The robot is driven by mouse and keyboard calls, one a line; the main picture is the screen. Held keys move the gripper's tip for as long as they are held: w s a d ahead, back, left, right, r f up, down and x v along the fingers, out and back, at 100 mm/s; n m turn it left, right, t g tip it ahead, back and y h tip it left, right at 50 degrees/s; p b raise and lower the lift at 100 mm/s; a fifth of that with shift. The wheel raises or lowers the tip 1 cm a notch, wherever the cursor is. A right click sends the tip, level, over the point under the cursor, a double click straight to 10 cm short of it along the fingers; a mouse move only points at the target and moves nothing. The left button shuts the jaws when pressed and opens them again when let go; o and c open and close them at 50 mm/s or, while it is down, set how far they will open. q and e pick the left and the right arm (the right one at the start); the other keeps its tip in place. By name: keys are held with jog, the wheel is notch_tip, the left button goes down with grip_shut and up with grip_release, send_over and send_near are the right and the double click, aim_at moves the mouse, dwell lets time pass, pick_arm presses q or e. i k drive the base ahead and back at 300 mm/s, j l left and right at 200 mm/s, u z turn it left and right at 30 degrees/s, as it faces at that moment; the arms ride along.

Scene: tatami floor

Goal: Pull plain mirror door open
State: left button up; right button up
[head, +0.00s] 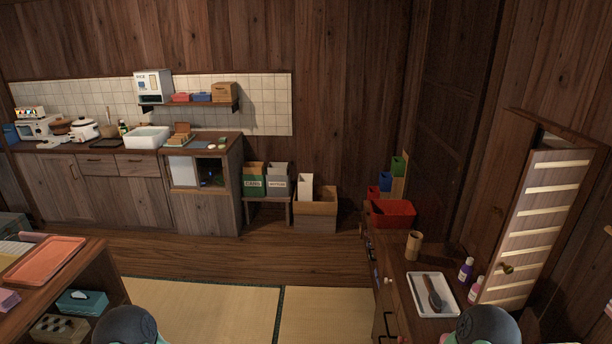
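A tall, narrow door panel (540,225) with pale horizontal bars stands at the right, above the right counter. A small round brass-coloured knob (508,268) is on its lower left part. The panel is seen at a slant, and a dark gap shows at its top edge. I cannot tell for sure whether this is the plain mirror door, nor how far it is open. No clear mirror reflection shows. Neither of my grippers is in view; only dark rounded parts of my arms show at the bottom edge.
The right counter holds a white tray (455,297) with a dark utensil, a purple bottle (466,269), a pink bottle (475,289), a brown cup (413,245) and a red bin (391,219). A left shelf unit bears an orange tray (45,262). Tatami between is clear.

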aim_at(515, 134)
jog(key=z, duration=1.45)
jog(key=i+j, duration=0.1)
jog(key=j, duration=0.25)
jog(key=i+j+z, duration=0.1)
jog(key=j, duration=0.2)
jog(key=i+j, duration=0.15)
jog(key=j, duration=0.2)
jog(key=z, duration=0.05)
